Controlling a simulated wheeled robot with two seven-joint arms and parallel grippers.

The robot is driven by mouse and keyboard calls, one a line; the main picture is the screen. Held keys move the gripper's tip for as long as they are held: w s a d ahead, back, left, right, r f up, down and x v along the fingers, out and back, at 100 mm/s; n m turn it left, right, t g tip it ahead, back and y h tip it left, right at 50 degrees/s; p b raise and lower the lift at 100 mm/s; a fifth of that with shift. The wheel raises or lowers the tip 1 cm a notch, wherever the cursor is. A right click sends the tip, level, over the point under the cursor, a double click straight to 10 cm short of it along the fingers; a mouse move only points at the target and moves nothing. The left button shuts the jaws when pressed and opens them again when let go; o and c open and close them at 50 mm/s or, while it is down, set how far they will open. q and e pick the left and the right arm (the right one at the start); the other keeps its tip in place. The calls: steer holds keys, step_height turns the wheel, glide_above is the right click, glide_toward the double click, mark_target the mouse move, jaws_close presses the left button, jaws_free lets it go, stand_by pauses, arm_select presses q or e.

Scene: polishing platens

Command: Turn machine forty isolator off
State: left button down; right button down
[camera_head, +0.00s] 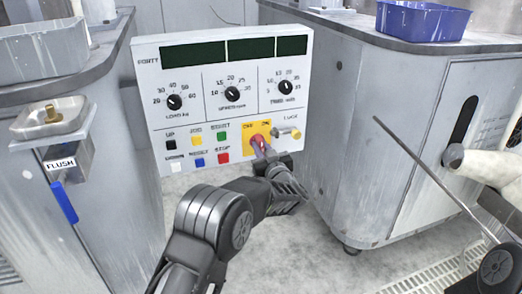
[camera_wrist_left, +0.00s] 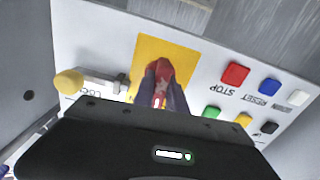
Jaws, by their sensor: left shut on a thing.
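The panel marked FORTY (camera_head: 146,85) stands in the middle of the head view. Its isolator is a red knob (camera_head: 257,139) on a yellow plate (camera_head: 248,128) at the panel's lower right, with lettering along the plate's top. My left gripper (camera_head: 264,150) reaches it from below and is shut on the red knob. In the left wrist view the red knob (camera_wrist_left: 158,71) sits between the dark fingers (camera_wrist_left: 160,90), over the yellow plate (camera_wrist_left: 185,53). The fingers partly cover the knob, and its exact setting is unclear. Dark parts of my right arm show at the lower right; its fingers are unclear.
A latch with a yellowish knob (camera_head: 295,134) sits just right of the isolator. Coloured buttons, including a red STOP button (camera_head: 222,158), lie to its left. Grey cabinets flank the panel. A blue bin (camera_head: 422,20) stands at the upper right. A thin dark rod (camera_head: 430,174) slants across the right.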

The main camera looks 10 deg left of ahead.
arm_select(q)
steer(key=n+b, duration=0.1)
steer(key=n, duration=0.2)
steer(key=n+b, duration=0.1)
steer(key=n, duration=0.1)
steer(key=shift+f+n+b, duration=0.25)
steer(key=shift+n+b, duration=0.05)
steer(key=shift+b, duration=0.05)
steer(key=shift+r+n+b, duration=0.1)
steer(key=shift+n+b, duration=0.55)
steer(key=shift+n, duration=0.65)
steer(key=shift+d, duration=0.1)
steer(key=c, duration=1.4)
jaws_free()
steer(key=shift+r, duration=0.1)
steer(key=shift+o, duration=0.2)
steer(key=shift+s, duration=0.1)
